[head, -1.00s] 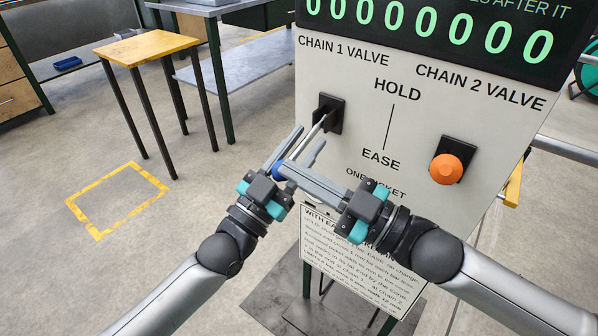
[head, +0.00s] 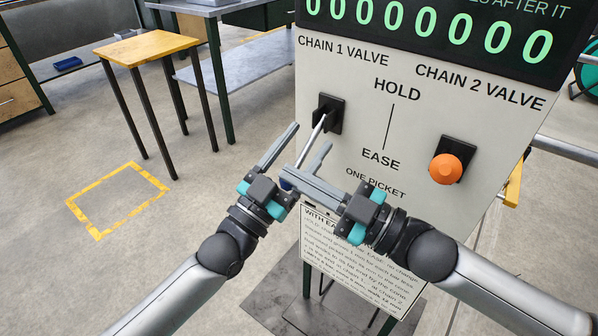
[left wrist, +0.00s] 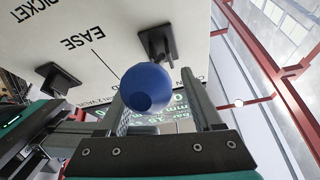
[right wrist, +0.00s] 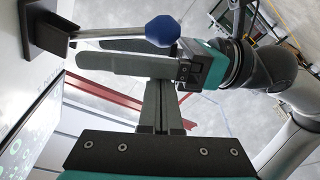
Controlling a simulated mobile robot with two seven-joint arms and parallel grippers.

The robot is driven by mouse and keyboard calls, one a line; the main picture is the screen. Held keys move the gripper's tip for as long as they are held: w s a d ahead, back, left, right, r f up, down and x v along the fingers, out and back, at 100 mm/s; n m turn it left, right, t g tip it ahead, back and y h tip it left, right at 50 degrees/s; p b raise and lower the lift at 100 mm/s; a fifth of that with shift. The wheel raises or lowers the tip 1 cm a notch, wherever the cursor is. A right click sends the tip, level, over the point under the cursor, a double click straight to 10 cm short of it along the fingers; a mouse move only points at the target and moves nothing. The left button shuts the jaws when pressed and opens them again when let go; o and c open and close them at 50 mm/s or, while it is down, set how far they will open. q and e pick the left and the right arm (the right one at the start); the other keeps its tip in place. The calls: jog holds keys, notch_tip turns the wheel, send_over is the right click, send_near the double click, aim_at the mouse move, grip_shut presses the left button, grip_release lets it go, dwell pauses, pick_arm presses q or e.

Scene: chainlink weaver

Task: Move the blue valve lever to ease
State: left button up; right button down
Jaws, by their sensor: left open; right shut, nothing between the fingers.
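The blue valve lever (head: 308,141) sticks out of its black mount on the panel, under CHAIN 1 VALVE, angled down and toward me. Its blue ball knob (head: 286,184) is mostly hidden by my grippers in the head view. The knob shows clearly in the left wrist view (left wrist: 148,88), in line with the gap between the open fingers of my left gripper (head: 311,137). My right gripper (head: 286,169) is shut and empty, its tips by the knob end of the lever. In the right wrist view the knob (right wrist: 163,30) is beside the left fingers; contact is unclear.
An orange knob (head: 446,168) sits under CHAIN 2 VALVE on the right of the panel (head: 350,80). HOLD is printed above EASE between the valves. A lit counter (head: 430,25) is above. A yellow-topped stool (head: 147,47) and open floor lie left.

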pick_arm(q)
jog(key=shift+a, duration=0.1)
jog(key=s+a+f+n+g+y, duration=0.2)
jog(key=s+a+f+g+y, duration=0.2)
jog(key=s+f, duration=0.3)
jog(key=s+a+f+n+g+y, duration=0.3)
jog(key=s+a+f+g+y, duration=0.1)
jog(key=f, duration=0.5)
jog(key=s+a+f+n+g+y+p, duration=0.1)
jog(key=s+a+f+n+g+y, duration=0.2)
jog(key=s, duration=0.8)
jog(key=a+f+g+y, duration=0.2)
jog(key=a+f+y, duration=0.1)
jog(key=a+f, duration=0.1)
jog(key=shift+a+f, duration=0.35)
jog(key=shift+f, duration=0.55)
pick_arm(e)
jog(key=shift+f+n, duration=0.2)
jog(key=shift+n, duration=0.1)
pick_arm(q)
jog(key=shift+s, duration=0.1)
pick_arm(e)
jog(key=shift+d, duration=0.15)
